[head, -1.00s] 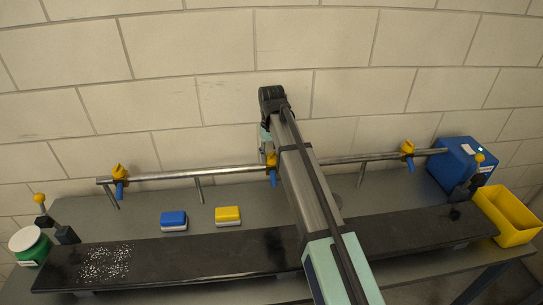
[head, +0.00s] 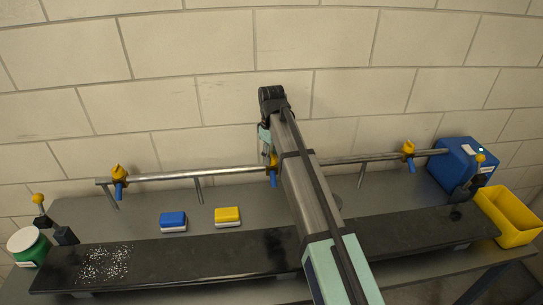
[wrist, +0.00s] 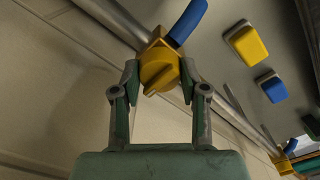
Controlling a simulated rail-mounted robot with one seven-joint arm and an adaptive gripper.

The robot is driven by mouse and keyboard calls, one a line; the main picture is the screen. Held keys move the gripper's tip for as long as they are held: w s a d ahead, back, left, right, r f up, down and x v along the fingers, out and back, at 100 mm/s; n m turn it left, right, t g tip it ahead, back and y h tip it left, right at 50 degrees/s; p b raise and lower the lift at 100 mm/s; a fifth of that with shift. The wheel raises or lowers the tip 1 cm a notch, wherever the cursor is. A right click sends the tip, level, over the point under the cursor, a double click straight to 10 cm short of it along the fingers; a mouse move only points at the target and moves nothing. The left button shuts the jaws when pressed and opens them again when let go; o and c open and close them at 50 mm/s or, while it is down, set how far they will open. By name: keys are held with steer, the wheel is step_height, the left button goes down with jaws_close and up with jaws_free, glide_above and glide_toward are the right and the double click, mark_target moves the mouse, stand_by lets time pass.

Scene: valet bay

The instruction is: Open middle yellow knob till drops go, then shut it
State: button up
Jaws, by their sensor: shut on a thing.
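The middle yellow knob (wrist: 158,66) sits on the metal pipe between my fingertips in the wrist view. My gripper (wrist: 159,78) is shut on it, a finger at each side. A blue spout (wrist: 188,20) extends from the yellow valve body. In the head view my arm and gripper (head: 264,140) hide most of this valve; only a bit of yellow and its blue spout (head: 273,178) show. A patch of pale specks or drops (head: 105,264) lies on the left of the black slab (head: 190,256). I see no stream from the spout.
Yellow valves with blue spouts stand on the pipe at the left (head: 119,173) and right (head: 408,150). A blue block (head: 173,221) and a yellow block (head: 228,216) lie on the bench. A green tub (head: 28,245), blue box (head: 460,165) and yellow bin (head: 510,217) stand at the ends.

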mark_target(271, 155)
steer(key=shift+f, duration=0.1)
stand_by(0.3)
steer(key=o, duration=1.1)
steer(key=shift+o, duration=0.2)
step_height(271, 155, up, 12)
